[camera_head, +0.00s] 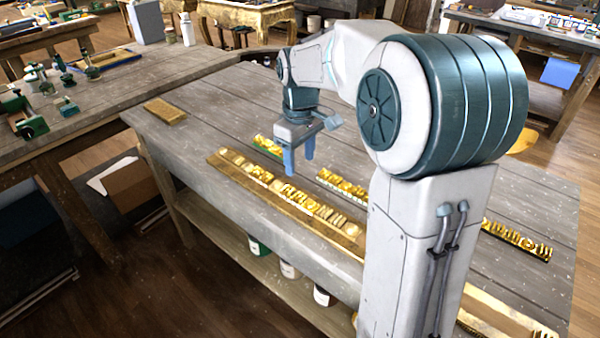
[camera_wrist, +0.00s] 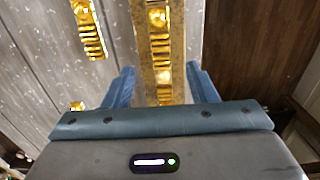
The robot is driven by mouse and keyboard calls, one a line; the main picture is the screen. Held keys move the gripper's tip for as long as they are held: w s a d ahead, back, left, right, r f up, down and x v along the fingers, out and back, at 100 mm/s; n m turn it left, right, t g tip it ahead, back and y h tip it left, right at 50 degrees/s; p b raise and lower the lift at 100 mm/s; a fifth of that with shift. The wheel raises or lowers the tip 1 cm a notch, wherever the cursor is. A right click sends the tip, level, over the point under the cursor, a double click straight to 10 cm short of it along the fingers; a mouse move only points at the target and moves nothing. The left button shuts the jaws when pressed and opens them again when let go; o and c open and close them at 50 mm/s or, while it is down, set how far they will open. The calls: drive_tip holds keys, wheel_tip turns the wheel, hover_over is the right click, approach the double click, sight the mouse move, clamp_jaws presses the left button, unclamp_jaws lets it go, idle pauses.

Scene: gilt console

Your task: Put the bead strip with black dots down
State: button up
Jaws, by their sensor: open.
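My gripper (camera_head: 299,165) is open, its blue fingers pointing down above the grey plank table. In the wrist view its fingertips (camera_wrist: 160,68) stand either side of a long wooden rail (camera_wrist: 145,50) bearing gold ornament pieces (camera_wrist: 160,52). Nothing is visibly held between them. The rail (camera_head: 214,160) lies along the table's near edge with a row of gold pieces on it. Loose gold strips lie behind the gripper (camera_head: 267,147) and to its right (camera_head: 343,184). I cannot make out black dots on any strip, so I cannot tell which is the bead strip.
Another gold strip (camera_head: 517,240) lies at the right, and a short gold-brown block (camera_head: 165,111) at the left end. My arm hides part of the table. Tubs (camera_head: 260,246) stand on the shelf below. The table's left part is mostly clear.

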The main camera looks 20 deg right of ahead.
drive_tip(key=s+f+m+t, duration=0.2)
drive_tip(key=s+m, duration=0.5)
drive_tip(key=s, duration=1.4)
drive_tip(key=shift+t, duration=0.5)
